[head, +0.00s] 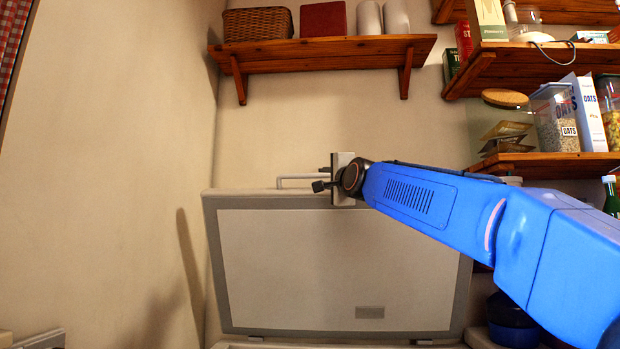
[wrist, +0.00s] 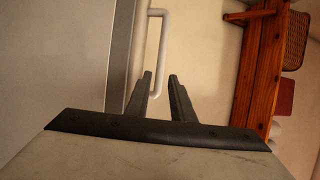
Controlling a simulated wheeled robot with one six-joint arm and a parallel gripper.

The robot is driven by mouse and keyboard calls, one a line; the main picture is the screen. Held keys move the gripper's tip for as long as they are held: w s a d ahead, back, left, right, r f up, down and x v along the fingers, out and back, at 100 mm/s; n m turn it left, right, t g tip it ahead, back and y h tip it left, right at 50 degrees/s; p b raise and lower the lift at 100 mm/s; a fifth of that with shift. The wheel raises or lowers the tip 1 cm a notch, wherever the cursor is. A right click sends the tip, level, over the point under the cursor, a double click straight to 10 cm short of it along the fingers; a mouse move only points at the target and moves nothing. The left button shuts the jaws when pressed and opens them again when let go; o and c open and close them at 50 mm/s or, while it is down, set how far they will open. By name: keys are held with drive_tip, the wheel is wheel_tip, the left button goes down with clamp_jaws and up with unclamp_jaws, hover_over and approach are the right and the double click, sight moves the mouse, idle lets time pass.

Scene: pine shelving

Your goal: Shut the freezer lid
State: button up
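The freezer lid (head: 300,270) stands open and upright against the back wall, its pale inner panel facing me. A white bar handle (head: 294,178) is on its top edge; the lid (wrist: 60,65) and handle (wrist: 155,45) also show in the wrist view. My gripper (head: 320,178) is at the right end of the handle. In the wrist view my gripper (wrist: 161,75) has its two dark fingers apart, with the lower end of the handle appearing between them, partly behind the left finger. I cannot tell whether they touch it. The freezer body is mostly below the head view.
A wooden wall shelf (head: 325,52) with a basket (head: 257,24), a red box (head: 323,18) and white rolls is above the lid. More shelves (head: 560,163) with jars and boxes are at the right, behind my arm. A bare wall is at the left.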

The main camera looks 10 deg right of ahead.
sight(311, 176)
drive_tip(key=x, duration=1.4)
drive_tip(key=shift+f, duration=0.1)
clamp_jaws()
